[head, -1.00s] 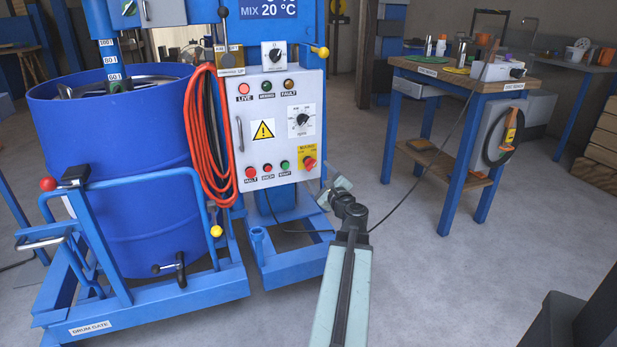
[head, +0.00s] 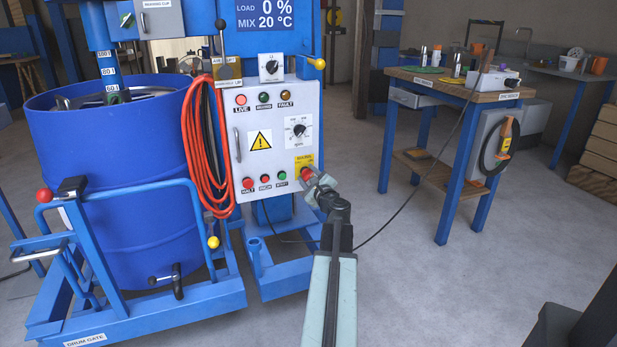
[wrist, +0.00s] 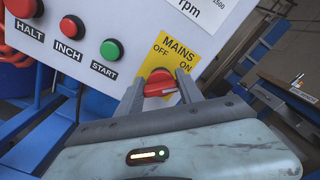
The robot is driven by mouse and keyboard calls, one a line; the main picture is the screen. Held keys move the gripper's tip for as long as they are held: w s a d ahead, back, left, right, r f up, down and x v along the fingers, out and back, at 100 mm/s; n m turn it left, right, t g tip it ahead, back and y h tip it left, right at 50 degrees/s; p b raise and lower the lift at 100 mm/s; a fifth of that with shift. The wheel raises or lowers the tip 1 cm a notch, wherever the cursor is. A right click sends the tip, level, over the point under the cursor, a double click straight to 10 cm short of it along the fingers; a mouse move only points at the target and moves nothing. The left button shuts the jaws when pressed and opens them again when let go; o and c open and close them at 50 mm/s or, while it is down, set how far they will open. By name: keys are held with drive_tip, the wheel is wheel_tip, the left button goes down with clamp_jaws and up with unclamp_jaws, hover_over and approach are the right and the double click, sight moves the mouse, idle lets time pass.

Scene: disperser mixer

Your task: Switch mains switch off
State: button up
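The mains switch is a red rotary knob on a yellow plate marked MAINS, OFF and ON. It sits at the lower right of the white control panel (head: 262,180). In the wrist view the red knob (wrist: 159,83) lies between the two grey fingers of my gripper (wrist: 160,80). The fingers are apart, one on each side of the knob; I cannot tell whether they touch it. In the head view my gripper (head: 316,184) reaches the yellow plate (head: 304,161) and largely hides the knob. I cannot tell which word the knob points to.
The HALT (wrist: 23,8), INCH (wrist: 72,27) and START (wrist: 110,49) buttons sit just left of the switch. Orange hoses (head: 200,150) hang left of the panel beside a blue drum (head: 120,180). A workbench (head: 455,88) stands at the right, with clear floor before it.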

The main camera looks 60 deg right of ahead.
drive_tip(key=shift+c, duration=1.3)
drive_tip(key=shift+n, duration=0.3)
drive_tip(key=n, duration=0.3)
drive_tip(key=shift+w+n, duration=0.1)
drive_tip(key=shift+n, duration=0.3)
drive_tip(key=n, duration=0.4)
drive_tip(key=shift+a+f+n, duration=0.1)
drive_tip(key=shift+f+n, duration=0.05)
drive_tip(key=shift+n, duration=0.15)
drive_tip(key=n, duration=0.4)
drive_tip(key=shift+f+n+b, duration=0.1)
drive_tip(key=shift+n+b, duration=0.2)
drive_tip(key=n, duration=0.4)
drive_tip(key=shift+n, duration=0.3)
